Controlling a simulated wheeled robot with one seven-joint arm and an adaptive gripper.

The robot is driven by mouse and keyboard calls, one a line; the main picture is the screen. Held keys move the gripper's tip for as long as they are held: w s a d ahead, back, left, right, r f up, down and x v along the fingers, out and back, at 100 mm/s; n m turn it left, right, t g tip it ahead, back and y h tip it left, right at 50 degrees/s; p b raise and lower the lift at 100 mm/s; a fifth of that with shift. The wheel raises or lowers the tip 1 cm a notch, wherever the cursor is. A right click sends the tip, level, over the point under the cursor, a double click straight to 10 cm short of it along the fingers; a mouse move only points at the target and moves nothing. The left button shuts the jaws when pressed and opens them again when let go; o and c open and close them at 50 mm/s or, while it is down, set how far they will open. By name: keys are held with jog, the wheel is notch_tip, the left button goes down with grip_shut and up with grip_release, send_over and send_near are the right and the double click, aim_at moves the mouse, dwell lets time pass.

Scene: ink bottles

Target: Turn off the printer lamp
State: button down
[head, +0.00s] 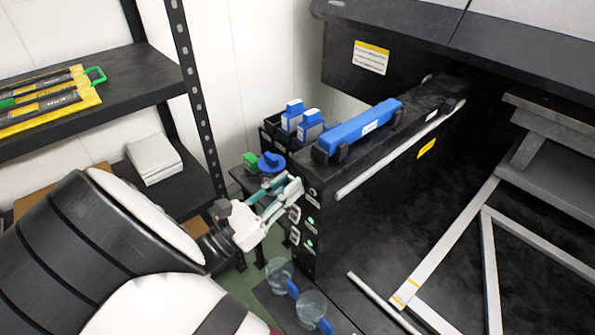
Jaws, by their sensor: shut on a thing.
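The black printer (345,200) stands right of centre. Its narrow front panel (310,210) has a round pale control near the top and lit green lamps, an upper one (311,225) and a lower one (309,245). Which of these is the printer lamp's switch I cannot tell. My gripper (291,188) is at the left edge of this panel, near its upper part, reaching in from the lower left. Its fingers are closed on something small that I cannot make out. Contact with the panel is unclear.
A blue round thing (271,162) and a green block (250,161) are behind my gripper. Clear cups (311,306) stand below. A dark shelf (110,88) is at left.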

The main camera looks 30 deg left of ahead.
jog(key=shift+f+t, duration=0.15)
jog(key=shift+t, duration=0.15)
jog(key=c, duration=1.4)
grip_release()
jog(key=shift+s, duration=0.1)
jog(key=shift+o, duration=0.2)
notch_tip(320, 180, up, 10)
